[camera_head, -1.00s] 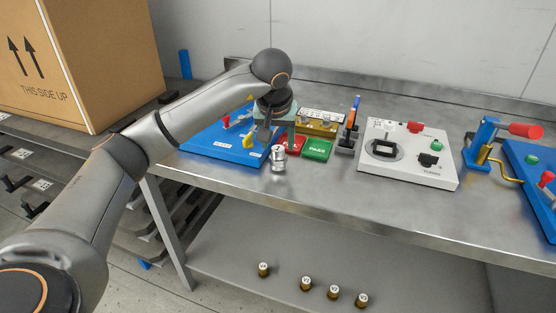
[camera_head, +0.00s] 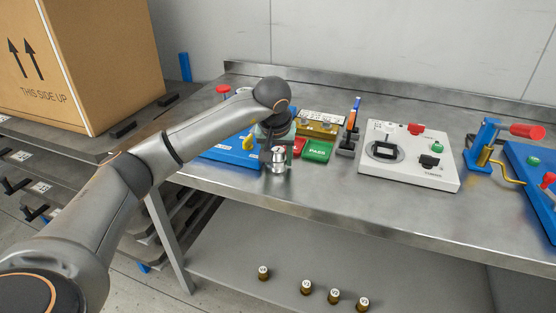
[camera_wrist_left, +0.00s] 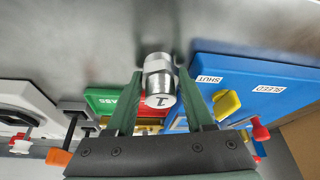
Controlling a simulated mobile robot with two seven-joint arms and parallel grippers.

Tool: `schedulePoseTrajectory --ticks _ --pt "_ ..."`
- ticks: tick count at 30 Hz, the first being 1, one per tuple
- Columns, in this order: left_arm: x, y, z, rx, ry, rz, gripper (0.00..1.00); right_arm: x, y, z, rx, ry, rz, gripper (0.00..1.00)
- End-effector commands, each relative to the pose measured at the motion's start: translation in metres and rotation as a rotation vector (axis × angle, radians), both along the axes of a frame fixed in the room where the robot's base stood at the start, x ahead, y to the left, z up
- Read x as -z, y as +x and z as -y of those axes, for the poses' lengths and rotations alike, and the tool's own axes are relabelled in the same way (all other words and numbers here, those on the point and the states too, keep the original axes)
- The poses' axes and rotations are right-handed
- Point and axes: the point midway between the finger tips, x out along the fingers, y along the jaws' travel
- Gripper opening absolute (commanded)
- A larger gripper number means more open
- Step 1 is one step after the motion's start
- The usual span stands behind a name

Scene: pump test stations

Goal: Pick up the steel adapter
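The steel adapter (camera_head: 279,162) is a small silver cylinder standing near the front edge of the metal bench. It also shows in the left wrist view (camera_wrist_left: 159,76), with a "1" on its pale end face. My left gripper (camera_head: 278,152) is down at the adapter. In the left wrist view my left gripper (camera_wrist_left: 160,74) is open, with one green finger on each side of the adapter and small gaps visible between. My right gripper is in neither view.
Close behind the adapter are a blue board (camera_head: 236,154) with a yellow handle, a green PASS block (camera_head: 318,151) and a red block (camera_head: 299,146). A white test box (camera_head: 408,160) stands to the right. Bench front right of the adapter is clear. Several small bottles stand on the lower shelf (camera_head: 390,270).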

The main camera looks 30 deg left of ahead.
Motion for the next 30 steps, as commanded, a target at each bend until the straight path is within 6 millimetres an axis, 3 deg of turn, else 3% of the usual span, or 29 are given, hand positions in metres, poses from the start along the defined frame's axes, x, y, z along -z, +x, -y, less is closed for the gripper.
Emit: schedulePoseTrajectory --ticks 1,8,22,30 --pt "0.0 0.0 0.0 0.0 0.0 0.0 0.24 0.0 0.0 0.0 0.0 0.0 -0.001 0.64" --pt "0.0 0.0 0.0 0.0 0.0 0.0 0.0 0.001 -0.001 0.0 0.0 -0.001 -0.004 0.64" --pt "-0.006 0.001 0.0 0.0 0.0 0.005 0.0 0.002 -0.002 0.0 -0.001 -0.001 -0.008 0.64" --pt "-0.041 0.001 0.005 0.004 -0.001 0.007 0.0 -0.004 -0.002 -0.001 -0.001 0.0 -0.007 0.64"
